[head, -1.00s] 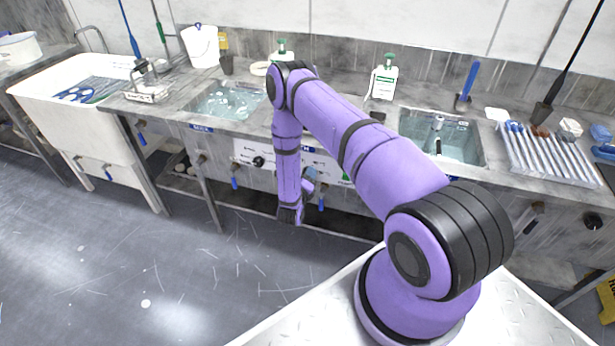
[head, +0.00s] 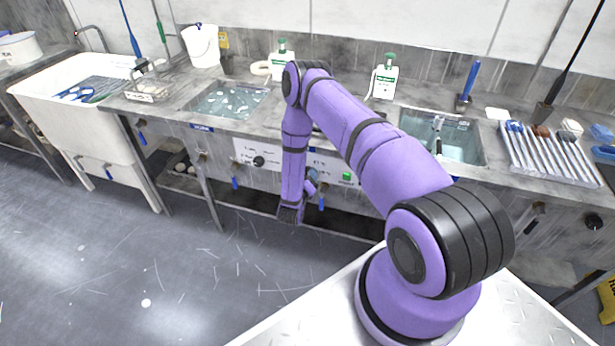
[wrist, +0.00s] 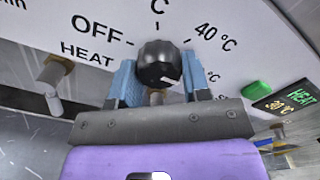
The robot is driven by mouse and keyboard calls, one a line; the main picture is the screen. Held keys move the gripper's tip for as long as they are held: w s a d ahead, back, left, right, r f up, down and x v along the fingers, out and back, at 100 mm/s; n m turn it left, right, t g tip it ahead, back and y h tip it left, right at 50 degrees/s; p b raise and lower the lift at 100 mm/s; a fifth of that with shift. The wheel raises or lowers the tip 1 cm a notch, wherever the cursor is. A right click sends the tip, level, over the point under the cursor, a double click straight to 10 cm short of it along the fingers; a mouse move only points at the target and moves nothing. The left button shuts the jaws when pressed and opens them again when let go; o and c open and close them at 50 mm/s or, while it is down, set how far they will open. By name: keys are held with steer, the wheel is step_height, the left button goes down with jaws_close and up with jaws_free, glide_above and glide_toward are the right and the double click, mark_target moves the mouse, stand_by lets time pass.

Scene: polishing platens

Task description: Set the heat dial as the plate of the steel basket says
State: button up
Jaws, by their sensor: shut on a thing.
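The black heat dial (wrist: 158,62) is in the wrist view on a white panel (wrist: 95,15) lettered OFF, HEAT and 40 °C; other marks are partly cut off or hidden. A pale mark on the dial sits at its lower right. My gripper (wrist: 158,76) is shut on the dial, one blue finger on each side. A small display (wrist: 290,100) beside it shows HEAT and what looks like 30 °C. In the head view my arm hides the dial. A wire basket (head: 146,93), apparently the steel basket, stands on the counter at left; no plate is readable.
A green button (wrist: 257,88) is right of the dial. A metal tap or valve (wrist: 52,72) sticks out at left. Another black knob (head: 258,161) is on the panel left of my arm. Basins (head: 226,116) are set in the counter. The floor in front is clear.

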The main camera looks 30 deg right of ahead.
steer(key=shift+s+a+f, duration=0.1)
steer(key=o, duration=0.9)
steer(key=v, duration=1)
steer(key=shift+s+a, duration=0.25)
